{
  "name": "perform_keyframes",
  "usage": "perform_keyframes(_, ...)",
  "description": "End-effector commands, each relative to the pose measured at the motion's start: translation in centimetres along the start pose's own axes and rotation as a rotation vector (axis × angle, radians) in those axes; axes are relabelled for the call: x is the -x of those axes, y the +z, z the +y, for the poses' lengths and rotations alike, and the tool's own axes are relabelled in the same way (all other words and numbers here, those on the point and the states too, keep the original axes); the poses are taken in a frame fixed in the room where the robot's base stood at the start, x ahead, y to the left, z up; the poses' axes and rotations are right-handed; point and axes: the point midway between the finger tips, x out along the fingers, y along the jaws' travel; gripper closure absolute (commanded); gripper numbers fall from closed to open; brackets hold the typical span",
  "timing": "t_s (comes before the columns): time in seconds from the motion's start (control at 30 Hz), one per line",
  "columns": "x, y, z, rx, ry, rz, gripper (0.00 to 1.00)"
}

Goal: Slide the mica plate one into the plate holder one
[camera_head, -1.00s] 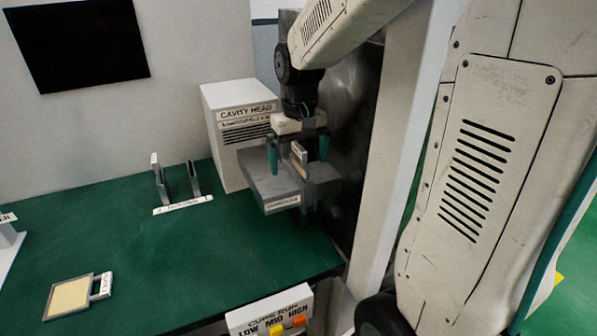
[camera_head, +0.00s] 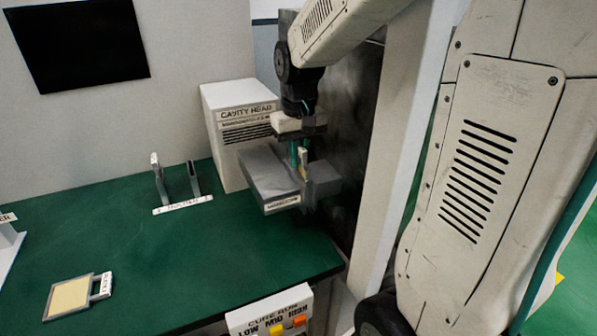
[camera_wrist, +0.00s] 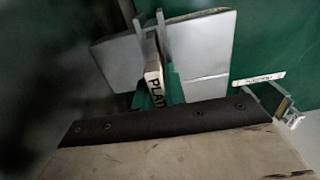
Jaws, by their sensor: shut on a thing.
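My gripper (camera_head: 299,150), with green fingers, is shut on the pale tag of an upright plate (camera_wrist: 154,79). The tag reads "PLAT" in the wrist view; the rest is hidden, so I cannot read its number. The plate stands edge-on between grey uprights (camera_wrist: 163,32) at the grey block (camera_head: 262,174). The block's label is too small to read. Its lower part is hidden, so I cannot tell how deep it sits. A framed yellow plate (camera_head: 70,297) with a tagged handle lies flat at the table's front left. I cannot read which holder is plate holder one.
The white cavity head box (camera_head: 232,120) stands behind the grey block. Two upright grey pieces (camera_head: 193,180) stand behind a label strip on the green table (camera_head: 130,240). A button panel (camera_head: 272,314) is at the front edge. The middle of the table is clear.

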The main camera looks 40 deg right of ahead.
Motion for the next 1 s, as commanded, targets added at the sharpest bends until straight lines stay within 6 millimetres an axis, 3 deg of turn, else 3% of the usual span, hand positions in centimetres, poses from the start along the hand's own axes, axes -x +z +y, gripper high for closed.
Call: perform_keyframes(1.0, 4.1, 0.0, 0.0, 0.0, 0.0, 0.001, 1.0)
